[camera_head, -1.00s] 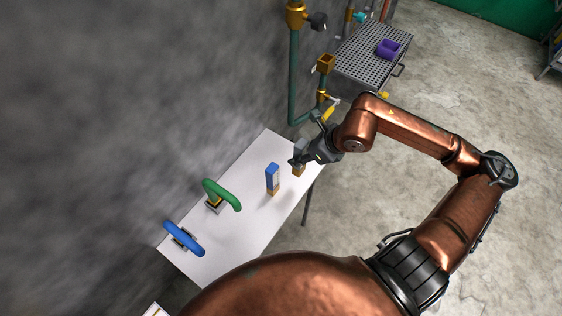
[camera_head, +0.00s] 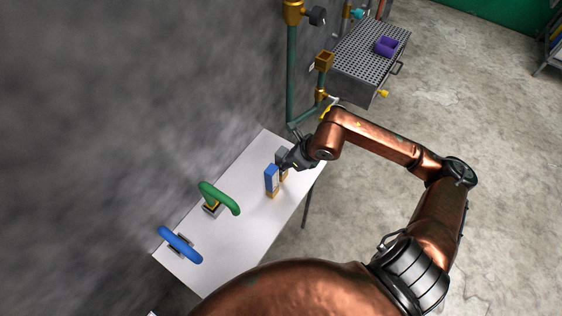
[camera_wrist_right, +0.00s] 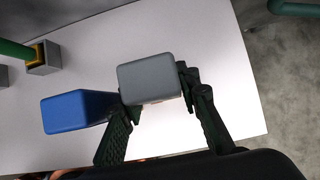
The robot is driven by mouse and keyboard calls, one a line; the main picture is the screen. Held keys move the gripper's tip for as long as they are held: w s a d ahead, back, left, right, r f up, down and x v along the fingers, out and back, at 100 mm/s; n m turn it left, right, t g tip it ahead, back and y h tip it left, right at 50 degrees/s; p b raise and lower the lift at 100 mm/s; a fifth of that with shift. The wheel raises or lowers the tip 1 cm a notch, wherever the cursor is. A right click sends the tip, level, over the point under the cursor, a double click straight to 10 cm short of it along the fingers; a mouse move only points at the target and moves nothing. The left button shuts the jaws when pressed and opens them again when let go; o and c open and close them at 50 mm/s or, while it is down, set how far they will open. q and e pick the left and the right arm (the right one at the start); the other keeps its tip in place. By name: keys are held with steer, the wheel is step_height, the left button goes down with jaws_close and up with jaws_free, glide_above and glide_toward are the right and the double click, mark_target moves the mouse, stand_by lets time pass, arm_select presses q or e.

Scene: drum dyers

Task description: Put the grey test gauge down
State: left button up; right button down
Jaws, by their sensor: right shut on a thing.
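The grey test gauge (camera_wrist_right: 150,79) is a grey block with a brass-coloured lower part. My right gripper (camera_wrist_right: 157,100) is shut on it, with a finger on either side. In the head view the grey gauge (camera_head: 282,155) is partly hidden by the right gripper (camera_head: 287,162), over the white table (camera_head: 238,247). I cannot tell whether its base touches the table. A blue block (camera_head: 271,179) with a brass base stands upright on the table, close beside the grey one. It also shows in the right wrist view (camera_wrist_right: 72,112), just left of the gripper. My left gripper is not in view.
A green hooked handle (camera_head: 219,197) and a blue handle (camera_head: 180,245) stand on the table's left part. A grey wall (camera_head: 120,120) runs behind it.

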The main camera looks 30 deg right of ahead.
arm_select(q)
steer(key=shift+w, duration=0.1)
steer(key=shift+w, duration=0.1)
arm_select(e)
steer(key=c, duration=1.7)
jaws_free()
steer(key=shift+c, duration=0.2)
steer(key=shift+r, duration=0.1)
arm_select(q)
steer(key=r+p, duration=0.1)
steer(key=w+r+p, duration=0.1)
steer(key=p, duration=0.1)
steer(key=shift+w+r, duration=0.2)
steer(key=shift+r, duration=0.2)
arm_select(e)
steer(key=v, duration=1.2)
